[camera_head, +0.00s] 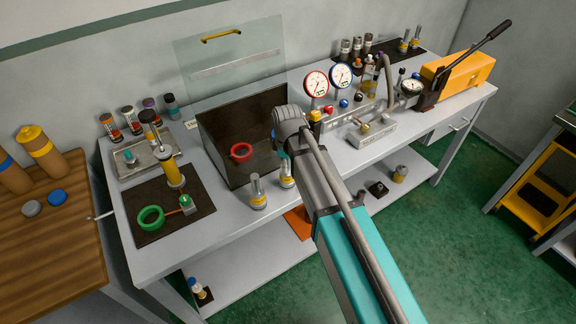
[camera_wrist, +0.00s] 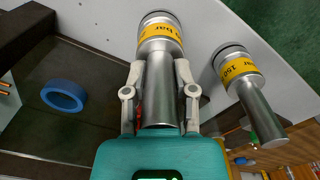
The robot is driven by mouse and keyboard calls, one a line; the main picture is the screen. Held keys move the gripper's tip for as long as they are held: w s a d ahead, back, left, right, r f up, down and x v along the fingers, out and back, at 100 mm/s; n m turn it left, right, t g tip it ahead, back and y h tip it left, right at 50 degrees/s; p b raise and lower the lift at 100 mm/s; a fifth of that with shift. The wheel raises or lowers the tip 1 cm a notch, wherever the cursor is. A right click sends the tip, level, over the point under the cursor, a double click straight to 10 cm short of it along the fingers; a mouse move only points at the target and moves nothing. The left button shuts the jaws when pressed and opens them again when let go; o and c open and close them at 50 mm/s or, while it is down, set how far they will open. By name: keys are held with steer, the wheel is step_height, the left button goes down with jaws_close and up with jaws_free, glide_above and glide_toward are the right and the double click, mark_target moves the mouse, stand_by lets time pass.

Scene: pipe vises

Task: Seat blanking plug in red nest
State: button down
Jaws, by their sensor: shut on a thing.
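My gripper (camera_wrist: 160,78) is shut on a metal cylinder with a yellow band (camera_wrist: 160,35), which I take to be the blanking plug. Its two fingers press the sides of the bare metal stem. In the head view the plug (camera_head: 287,181) shows by the bench's front edge, partly hidden by my arm; I cannot tell whether it touches the bench. The red ring nest (camera_head: 233,154) lies on the floor of the dark open box, left of my gripper. A matching cylinder (camera_head: 258,193) stands upright left of the plug; one like it shows in the wrist view (camera_wrist: 240,66).
The dark box (camera_head: 220,125) has a raised clear lid (camera_head: 230,60) behind it. A blue ring (camera_wrist: 64,96) lies on the dark floor in the wrist view. A green ring (camera_head: 150,218) lies on a dark mat at left. Gauges (camera_head: 316,83) stand right of the box.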

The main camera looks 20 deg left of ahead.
steer(key=shift+r+p, duration=0.6)
steer(key=shift+r, duration=0.2)
steer(key=s+d+r+p, duration=0.2)
steer(key=s+r+p, duration=0.3)
steer(key=s, duration=0.1)
steer(key=s+d+r+p, duration=0.2)
steer(key=s+r+p, duration=0.3)
steer(key=s, duration=0.2)
steer(key=shift+d+r+p, duration=0.35)
steer(key=shift+s, duration=0.1)
steer(key=shift+f, duration=0.1)
step_height(320, 180, down, 4)
steer(key=b, duration=0.4)
steer(key=shift+f+b, duration=0.25)
steer(key=shift+b, duration=0.05)
steer(key=shift+d, duration=0.1)
